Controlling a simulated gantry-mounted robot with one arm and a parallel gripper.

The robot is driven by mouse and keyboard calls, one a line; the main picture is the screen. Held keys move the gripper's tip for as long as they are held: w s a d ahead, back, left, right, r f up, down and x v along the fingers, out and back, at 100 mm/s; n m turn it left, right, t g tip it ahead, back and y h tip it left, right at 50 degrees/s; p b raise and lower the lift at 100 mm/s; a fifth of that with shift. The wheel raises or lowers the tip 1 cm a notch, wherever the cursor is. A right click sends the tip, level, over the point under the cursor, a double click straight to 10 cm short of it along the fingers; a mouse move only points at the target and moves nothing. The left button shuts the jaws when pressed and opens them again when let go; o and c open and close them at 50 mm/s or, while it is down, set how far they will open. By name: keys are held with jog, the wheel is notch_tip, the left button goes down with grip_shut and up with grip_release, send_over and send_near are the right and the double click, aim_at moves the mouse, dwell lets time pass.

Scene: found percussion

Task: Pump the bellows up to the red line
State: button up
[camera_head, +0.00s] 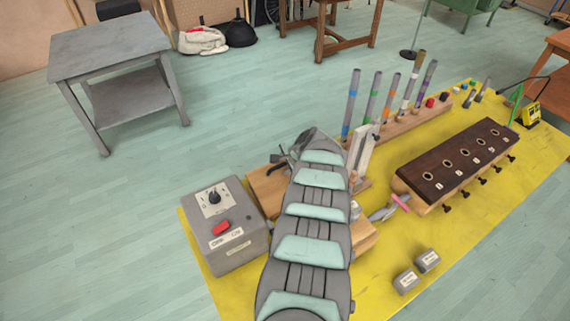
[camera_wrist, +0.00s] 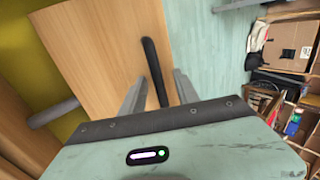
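The bellows' light wooden board (camera_head: 266,190) shows at the left of my arm in the head view, and my arm hides much of the unit. A pale upright plate (camera_head: 360,155) stands just right of my arm; I cannot make out a red line. In the wrist view a wooden board (camera_wrist: 100,55) fills the upper left, with a black bar (camera_wrist: 153,70) over it. My gripper (camera_wrist: 158,88) is open, its two grey fingers on either side of the black bar, with visible gaps.
A grey side table (camera_head: 110,50) stands on the floor beyond.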

jog(key=shift+c, duration=0.4)
grip_shut()
dwell(0.9)
jog(key=shift+w+a+f+b, duration=0.15)
jog(key=shift+f+b, duration=0.35)
jog(key=shift+b, duration=0.5)
jog(key=shift+w+a+f+b, duration=0.1)
jog(key=shift+w+f+b, duration=0.15)
jog(key=shift+b, duration=0.65)
jog(key=shift+r, duration=0.1)
